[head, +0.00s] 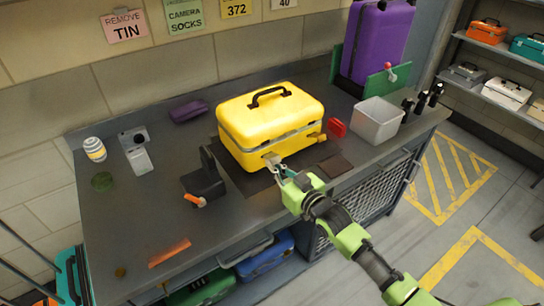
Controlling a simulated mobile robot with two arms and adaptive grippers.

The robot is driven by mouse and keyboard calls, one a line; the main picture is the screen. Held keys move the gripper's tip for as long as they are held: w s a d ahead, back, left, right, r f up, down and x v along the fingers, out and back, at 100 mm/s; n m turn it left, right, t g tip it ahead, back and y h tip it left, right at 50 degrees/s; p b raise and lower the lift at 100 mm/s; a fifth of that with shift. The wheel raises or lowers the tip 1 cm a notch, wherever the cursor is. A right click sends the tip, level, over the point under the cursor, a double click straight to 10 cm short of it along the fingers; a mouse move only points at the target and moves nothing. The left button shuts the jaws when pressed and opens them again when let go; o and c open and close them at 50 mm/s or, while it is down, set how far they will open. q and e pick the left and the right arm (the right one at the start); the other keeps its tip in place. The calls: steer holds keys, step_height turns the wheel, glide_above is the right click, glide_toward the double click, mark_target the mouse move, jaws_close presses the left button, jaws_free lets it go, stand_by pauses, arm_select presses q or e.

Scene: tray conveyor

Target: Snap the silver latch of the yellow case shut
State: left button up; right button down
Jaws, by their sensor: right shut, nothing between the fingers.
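The yellow case (251,126) stands closed on a dark mat on the grey workbench, its black handle on top. A small silver latch (271,160) is on its front side, left of the middle. A brass-coloured latch (314,138) sits further right on the front. My right gripper (281,171) reaches in from the lower right. Its fingers are shut and empty, close to the silver latch. I cannot tell whether they touch it or whether the latch is fastened. My left gripper is not clearly in view.
A black stand with an orange lever (203,184) is left of the case. A red item (337,128) and a grey bin (377,121) stand to its right, with a purple case (378,40) behind. A can (94,149) is far left. The bench's front left is mostly clear.

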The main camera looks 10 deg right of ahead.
mark_target(275, 157)
steer(key=shift+p+v, duration=0.55)
steer(key=shift+v, duration=0.45)
steer(key=shift+r+p, duration=1.95)
steer(key=shift+s, duration=0.15)
steer(key=shift+p+v, duration=0.8)
steer(key=shift+v, duration=0.25)
steer(key=shift+p+v, duration=0.35)
steer(key=shift+v, duration=0.5)
steer(key=shift+f, duration=0.2)
